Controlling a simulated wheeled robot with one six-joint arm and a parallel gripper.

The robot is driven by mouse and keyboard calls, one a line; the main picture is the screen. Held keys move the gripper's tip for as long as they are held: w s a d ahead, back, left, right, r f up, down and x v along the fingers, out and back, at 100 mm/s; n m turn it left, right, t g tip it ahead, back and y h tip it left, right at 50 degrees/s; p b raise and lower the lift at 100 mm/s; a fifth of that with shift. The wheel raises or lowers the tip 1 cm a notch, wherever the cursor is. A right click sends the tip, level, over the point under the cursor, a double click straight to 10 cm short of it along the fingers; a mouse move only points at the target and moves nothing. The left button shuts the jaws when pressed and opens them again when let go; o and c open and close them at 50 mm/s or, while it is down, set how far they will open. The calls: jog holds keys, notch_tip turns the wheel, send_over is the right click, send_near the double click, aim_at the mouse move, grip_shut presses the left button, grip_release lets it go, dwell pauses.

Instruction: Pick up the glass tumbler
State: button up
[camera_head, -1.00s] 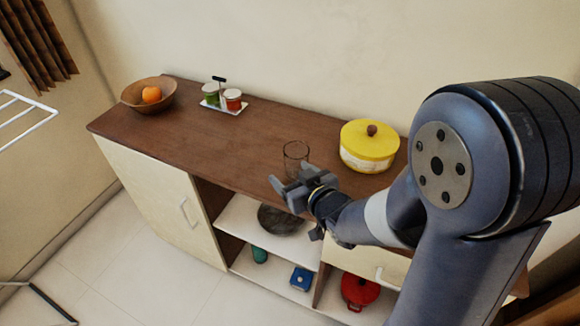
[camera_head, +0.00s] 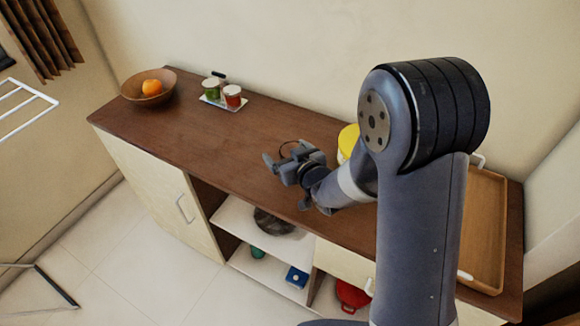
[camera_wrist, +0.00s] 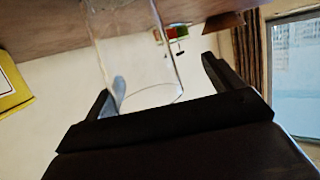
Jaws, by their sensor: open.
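The clear glass tumbler stands on the brown counter (camera_head: 215,140). In the head view it is mostly hidden behind my gripper (camera_head: 284,160), with only part of its rim showing. In the wrist view the tumbler (camera_wrist: 130,45) shows between the two fingers of my gripper (camera_wrist: 162,70), nearer the left finger. The picture there is upside down, and the tumbler's round rim is towards the palm. The fingers are apart and not closed on the glass. Whether the left finger touches it I cannot tell.
A yellow pot (camera_head: 347,139) stands close by on the right, partly hidden by my arm. A wooden tray (camera_head: 485,225) lies at the counter's right end. A bowl with an orange (camera_head: 151,88) and a jar caddy (camera_head: 224,101) stand at the back left. The counter's middle is clear.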

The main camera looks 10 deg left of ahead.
jog(key=shift+a, duration=0.1)
jog(key=shift+c, duration=0.5)
jog(key=c, duration=1.1)
